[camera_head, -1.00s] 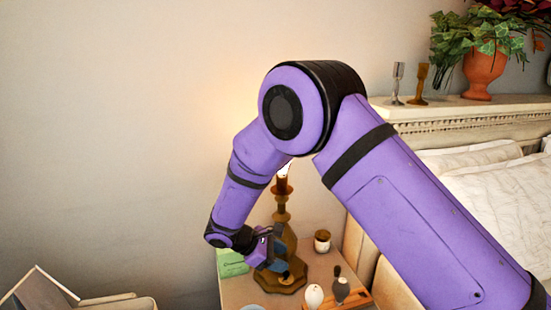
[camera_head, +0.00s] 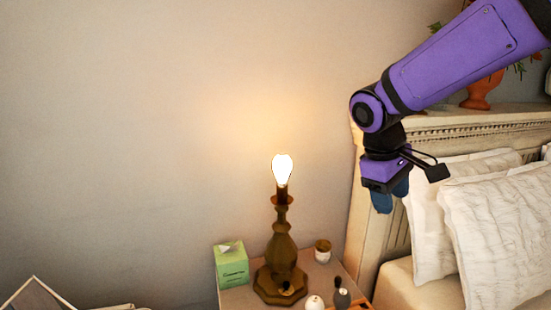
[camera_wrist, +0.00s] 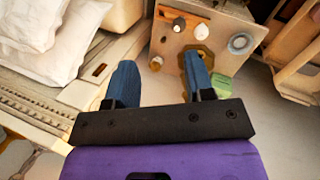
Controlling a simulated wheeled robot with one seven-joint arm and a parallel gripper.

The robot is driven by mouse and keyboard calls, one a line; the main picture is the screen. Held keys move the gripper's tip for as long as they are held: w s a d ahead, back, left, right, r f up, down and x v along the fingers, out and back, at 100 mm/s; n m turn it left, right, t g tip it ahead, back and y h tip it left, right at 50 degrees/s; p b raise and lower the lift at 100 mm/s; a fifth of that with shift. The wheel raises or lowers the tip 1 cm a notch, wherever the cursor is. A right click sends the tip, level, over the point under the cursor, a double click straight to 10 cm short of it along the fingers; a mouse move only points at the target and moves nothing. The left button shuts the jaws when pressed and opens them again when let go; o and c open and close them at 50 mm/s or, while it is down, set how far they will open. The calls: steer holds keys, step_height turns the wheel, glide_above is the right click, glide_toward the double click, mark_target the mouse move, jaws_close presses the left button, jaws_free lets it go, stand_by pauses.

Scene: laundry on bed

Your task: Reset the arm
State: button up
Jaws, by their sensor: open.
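My purple arm reaches in from the upper right in the head view. My gripper (camera_head: 388,196) hangs at its end, pointing down in front of the bed's headboard, to the right of the lamp. In the wrist view my gripper (camera_wrist: 158,82) shows two blue fingers set wide apart with nothing between them. It is open and empty, apart from the nightstand and the things on it.
A lit lamp (camera_head: 281,242) stands on the nightstand (camera_head: 237,298). Near it are a green box (camera_head: 231,265), a small jar (camera_head: 322,251) and small bottles (camera_head: 341,294). The headboard (camera_head: 460,135) and white pillows (camera_head: 500,220) are on the right. The wall side is clear.

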steer(key=s+d+r+m+t+y, duration=0.1)
steer(key=s+d+r+m+t, duration=0.1)
steer(key=s, duration=0.7)
steer(key=s+d+r+m+t+y, duration=0.2)
steer(key=s+d+m, duration=0.3)
steer(key=s, duration=0.4)
steer(key=shift+d+r+t, duration=0.3)
steer(key=shift+d+r, duration=0.35)
steer(key=shift+r, duration=0.2)
steer(key=shift+s, duration=0.1)
